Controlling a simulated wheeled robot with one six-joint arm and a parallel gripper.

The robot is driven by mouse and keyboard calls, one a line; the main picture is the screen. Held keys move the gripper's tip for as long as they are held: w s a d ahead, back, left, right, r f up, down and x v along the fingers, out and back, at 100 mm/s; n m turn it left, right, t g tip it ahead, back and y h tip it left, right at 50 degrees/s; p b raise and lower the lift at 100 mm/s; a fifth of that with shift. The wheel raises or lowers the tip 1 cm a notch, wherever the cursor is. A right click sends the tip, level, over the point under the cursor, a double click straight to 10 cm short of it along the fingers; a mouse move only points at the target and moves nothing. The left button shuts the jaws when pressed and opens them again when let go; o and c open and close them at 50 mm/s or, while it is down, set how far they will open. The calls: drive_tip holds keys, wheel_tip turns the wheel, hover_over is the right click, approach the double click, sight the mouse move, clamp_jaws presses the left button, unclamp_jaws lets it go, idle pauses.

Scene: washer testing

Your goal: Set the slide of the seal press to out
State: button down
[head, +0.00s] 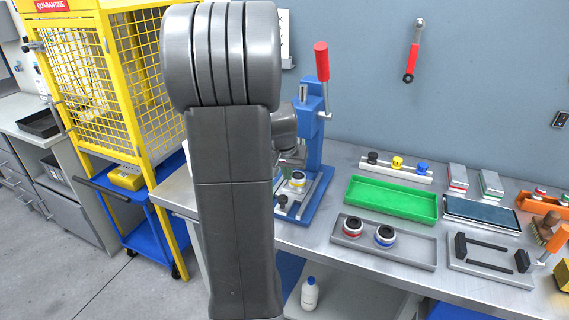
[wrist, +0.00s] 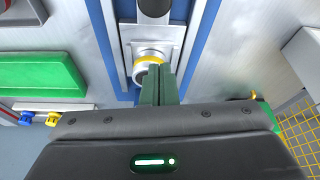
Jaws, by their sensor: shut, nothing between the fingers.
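The blue seal press (head: 314,145) stands on the bench, its red handle (head: 321,62) raised. Its slide (wrist: 135,33) is a grey plate between rails on the blue base, with a black knob (head: 283,200) at the front end. The knob also shows at the top of the wrist view (wrist: 154,7). A yellow-ringed round part (head: 298,179) sits on the slide. My gripper (wrist: 160,70) is shut and empty, its green fingers at the part's column side, opposite the knob. I cannot tell whether they touch it. My arm hides some of the press in the head view.
A green tray (head: 391,198) and a grey tray (head: 410,244) with two ringed parts lie right of the press. A rack of coloured knobs (head: 422,173) stands behind. A yellow mesh cage (head: 85,85) stands left. Bare bench separates press and trays.

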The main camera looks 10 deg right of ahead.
sight(288, 194)
drive_tip(key=x, duration=0.3)
drive_tip(key=shift+s+f, duration=0.1)
drive_tip(key=shift+s, duration=0.05)
drive_tip(key=shift+s+a, duration=0.35)
drive_tip(key=shift+s, duration=0.25)
drive_tip(key=shift+s+a, duration=0.3)
drive_tip(key=shift+s, duration=0.25)
drive_tip(key=shift+s+a+f, duration=0.1)
drive_tip(key=shift+s+a, duration=0.1)
drive_tip(key=shift+s, duration=0.3)
drive_tip(key=s+a+b, duration=0.1)
drive_tip(key=s, duration=0.1)
drive_tip(key=s+a+b, duration=0.1)
drive_tip(key=s+a, duration=0.1)
drive_tip(key=s, duration=0.1)
drive_tip(key=shift+a+f, duration=0.1)
drive_tip(key=shift+a, duration=0.1)
drive_tip(key=shift+s+a, duration=0.25)
drive_tip(key=shift+s, duration=0.25)
drive_tip(key=shift+w, duration=0.1)
